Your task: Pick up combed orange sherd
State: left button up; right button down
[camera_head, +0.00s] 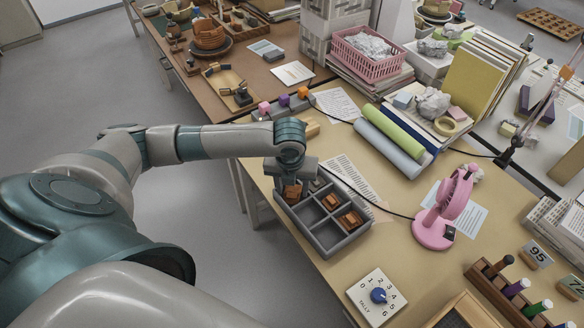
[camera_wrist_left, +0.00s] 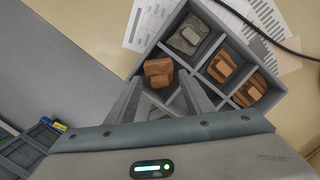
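A grey divided tray (camera_head: 322,238) stands on the tan desk. An orange-brown sherd (camera_head: 291,192) lies at its left corner compartment, directly under my left gripper (camera_head: 290,183). In the left wrist view this sherd (camera_wrist_left: 158,72) sits between the tips of my left gripper (camera_wrist_left: 160,80). The fingers are spread, with a small gap seeming to show on each side. Two more orange sherds (camera_wrist_left: 221,66) (camera_wrist_left: 249,90) and a grey sherd (camera_wrist_left: 188,37) lie in other compartments. I cannot make out combing on any sherd. My right gripper is not in view.
A white dial card (camera_head: 377,297) lies in front. Rolled green and blue sheets (camera_head: 393,140) lie behind. Papers lie beside the tray.

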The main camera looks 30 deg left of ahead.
aim_at(292, 193)
pick_arm(q)
jog(key=shift+s+f, duration=0.2)
jog(key=shift+f, duration=0.3)
jog(key=shift+s+f, duration=0.15)
jog(key=shift+f, duration=0.35)
jog(key=shift+w+a+f, duration=0.35)
jog(key=shift+w+f, duration=0.15)
jog(key=shift+f, duration=0.2)
jog(key=shift+r, duration=0.1)
jog(key=shift+d, duration=0.1)
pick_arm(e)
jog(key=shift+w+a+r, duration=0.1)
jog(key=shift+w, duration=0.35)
pick_arm(q)
jog(key=shift+r, duration=0.1)
grip_shut()
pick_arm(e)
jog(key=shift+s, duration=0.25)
pick_arm(q)
jog(key=shift+r, duration=0.1)
